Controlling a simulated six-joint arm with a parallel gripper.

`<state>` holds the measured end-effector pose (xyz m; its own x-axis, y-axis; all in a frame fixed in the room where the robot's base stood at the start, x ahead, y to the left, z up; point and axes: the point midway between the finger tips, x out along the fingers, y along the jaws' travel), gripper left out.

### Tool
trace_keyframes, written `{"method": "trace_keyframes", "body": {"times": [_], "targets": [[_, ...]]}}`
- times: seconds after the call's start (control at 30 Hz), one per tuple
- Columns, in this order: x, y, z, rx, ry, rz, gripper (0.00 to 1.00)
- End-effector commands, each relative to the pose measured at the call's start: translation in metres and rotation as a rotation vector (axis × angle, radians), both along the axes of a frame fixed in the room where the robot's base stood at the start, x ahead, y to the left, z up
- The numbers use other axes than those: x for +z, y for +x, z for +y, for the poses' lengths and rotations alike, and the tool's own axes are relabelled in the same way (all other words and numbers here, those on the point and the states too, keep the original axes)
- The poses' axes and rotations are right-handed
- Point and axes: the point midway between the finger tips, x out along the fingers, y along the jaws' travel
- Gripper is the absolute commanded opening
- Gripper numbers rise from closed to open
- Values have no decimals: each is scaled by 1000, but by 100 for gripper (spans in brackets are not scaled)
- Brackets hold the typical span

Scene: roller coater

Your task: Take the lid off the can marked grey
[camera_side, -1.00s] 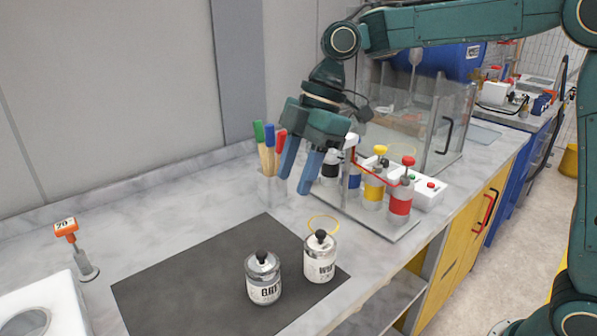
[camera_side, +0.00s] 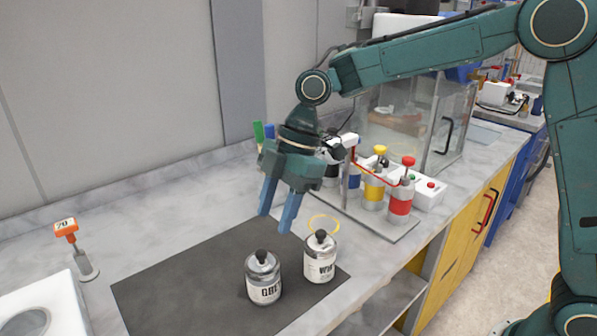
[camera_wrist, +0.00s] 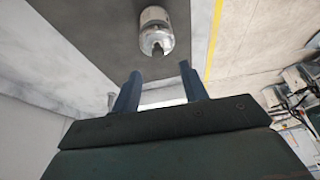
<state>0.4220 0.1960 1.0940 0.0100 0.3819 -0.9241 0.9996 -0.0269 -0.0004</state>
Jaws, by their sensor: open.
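The can marked grey (camera_side: 264,290) stands upright on the dark mat (camera_side: 190,275); its label is partly readable. Its silver lid with a black knob (camera_side: 262,256) is on it. My gripper (camera_side: 275,221) is open and empty, fingers pointing down, above and behind this can and clear of it. The other can (camera_side: 320,262), with a label starting "WH", stands to its right with its own black-knobbed lid on. In the wrist view one can (camera_wrist: 153,22) with a dark knob shows beyond my open fingers (camera_wrist: 159,72); I cannot tell which can it is.
A rack with black, blue, yellow and red bottles (camera_side: 400,200) stands to the right. An orange-tagged post (camera_side: 75,245) and a white block (camera_side: 45,305) are at left. The mat's left part is clear.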

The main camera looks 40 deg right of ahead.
Motion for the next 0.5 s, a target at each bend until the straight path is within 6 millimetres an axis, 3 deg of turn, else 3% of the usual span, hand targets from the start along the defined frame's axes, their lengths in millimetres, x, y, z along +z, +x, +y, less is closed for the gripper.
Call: {"method": "trace_keyframes", "body": {"times": [0.2, 0.5], "targets": [[-21, 0, 9, 0, 1, 1, 44], [-25, 1, 10, 0, 0, 0, 44]]}}
